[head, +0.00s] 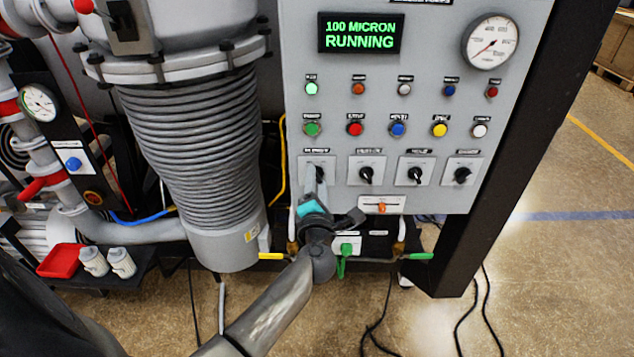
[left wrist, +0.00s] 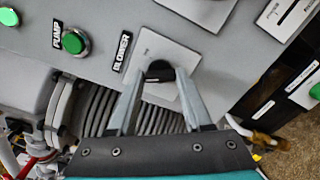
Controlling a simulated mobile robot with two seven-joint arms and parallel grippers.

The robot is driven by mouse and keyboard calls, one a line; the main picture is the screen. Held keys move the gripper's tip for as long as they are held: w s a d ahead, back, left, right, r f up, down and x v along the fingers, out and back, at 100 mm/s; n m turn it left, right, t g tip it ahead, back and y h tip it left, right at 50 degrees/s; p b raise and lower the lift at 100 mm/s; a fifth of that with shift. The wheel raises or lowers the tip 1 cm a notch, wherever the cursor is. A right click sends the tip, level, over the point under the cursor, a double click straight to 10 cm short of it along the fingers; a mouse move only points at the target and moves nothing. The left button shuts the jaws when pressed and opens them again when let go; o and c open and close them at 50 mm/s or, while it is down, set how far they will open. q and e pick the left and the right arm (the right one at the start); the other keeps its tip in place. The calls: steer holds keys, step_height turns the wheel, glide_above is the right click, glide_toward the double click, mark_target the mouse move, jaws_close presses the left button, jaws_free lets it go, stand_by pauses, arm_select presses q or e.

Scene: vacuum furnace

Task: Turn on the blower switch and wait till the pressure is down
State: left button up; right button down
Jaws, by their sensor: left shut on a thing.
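The blower switch is a black rotary knob (left wrist: 160,69) on a light square plate, beside a label reading BLOWER (left wrist: 122,52) in the left wrist view. My left gripper (left wrist: 158,80) is shut on this knob, with one finger on each side. In the head view the left gripper (head: 315,176) reaches up to the leftmost knob of the lower row and mostly hides it. The green display (head: 361,33) reads 100 MICRON and RUNNING. The round pressure gauge (head: 490,42) is at the panel's upper right. My right gripper is not in view.
More rotary knobs (head: 415,174) stand to the right of the gripper. Coloured buttons (head: 398,129) and small lamps sit above; the left lamp (head: 311,88) glows green. A ribbed metal bellows (head: 190,150) stands left of the panel. Cables lie on the floor.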

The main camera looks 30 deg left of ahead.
arm_select(q)
jaws_close()
steer(key=shift+r+m+p, duration=0.1)
steer(key=shift+m+p, duration=1.1)
steer(key=m+p, duration=0.2)
steer(key=m, duration=0.1)
steer(key=shift+d+p, duration=0.1)
steer(key=shift+p, duration=0.25)
steer(key=m+p, duration=0.2)
steer(key=m, duration=0.1)
steer(key=shift+m, duration=0.4)
steer(key=shift+m+p, duration=0.6)
steer(key=shift+m, duration=0.8)
steer(key=shift+f, duration=0.2)
